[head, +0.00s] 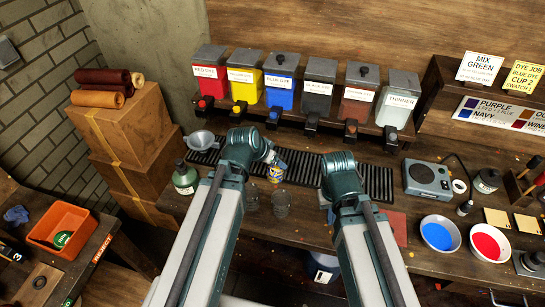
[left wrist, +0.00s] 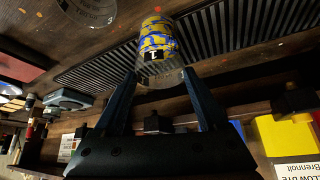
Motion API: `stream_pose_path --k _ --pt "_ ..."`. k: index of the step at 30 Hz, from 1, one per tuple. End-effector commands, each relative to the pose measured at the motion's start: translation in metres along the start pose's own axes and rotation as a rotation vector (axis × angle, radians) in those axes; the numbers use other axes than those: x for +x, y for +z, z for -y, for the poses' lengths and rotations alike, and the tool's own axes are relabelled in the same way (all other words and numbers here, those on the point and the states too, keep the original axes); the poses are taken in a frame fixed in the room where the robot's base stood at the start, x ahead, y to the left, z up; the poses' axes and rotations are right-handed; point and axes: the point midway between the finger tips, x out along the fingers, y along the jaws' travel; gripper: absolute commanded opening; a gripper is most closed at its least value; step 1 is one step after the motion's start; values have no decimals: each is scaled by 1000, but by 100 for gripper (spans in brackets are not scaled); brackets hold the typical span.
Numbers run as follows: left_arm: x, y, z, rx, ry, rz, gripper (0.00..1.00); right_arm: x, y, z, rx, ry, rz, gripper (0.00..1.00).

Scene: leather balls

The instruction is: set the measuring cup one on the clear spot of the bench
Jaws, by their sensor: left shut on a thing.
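The measuring cup one (left wrist: 158,50) is a clear cup with a black "1" label and yellow and blue colouring. In the left wrist view it sits between the two fingers of my left gripper (left wrist: 160,78), which is shut on it. In the head view the cup (head: 276,173) shows just beyond my left wrist, over the dark slatted grate (head: 300,166); my left gripper (head: 272,158) is partly hidden there. My right gripper (head: 331,213) is low over the bench (head: 330,238), and its fingers are too unclear to tell their state.
Two clear cups (head: 281,204) (head: 251,197) stand on the bench in front of the grate. Dye dispensers (head: 281,82) line the back. A green bottle (head: 185,178) is at left. A scale (head: 432,180), blue bowl (head: 440,235) and red bowl (head: 489,243) are at right.

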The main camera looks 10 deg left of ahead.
Motion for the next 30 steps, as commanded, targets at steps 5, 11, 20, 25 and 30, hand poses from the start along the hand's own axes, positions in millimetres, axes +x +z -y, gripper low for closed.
stream_pose_path --k 5,11,20,25,30 --pt "-2 1 -3 -1 0 -1 0 -1 0 0 0 0 0 0" --pt "-3 2 -4 -1 0 -1 0 -1 0 0 0 0 0 0" --pt "-5 0 -5 -1 0 0 0 -4 0 0 0 0 0 0" --pt "-15 -6 -5 -1 0 0 0 -16 1 -2 1 0 0 0" --pt "-27 -14 -5 -1 0 0 0 -29 2 -3 2 0 0 0"
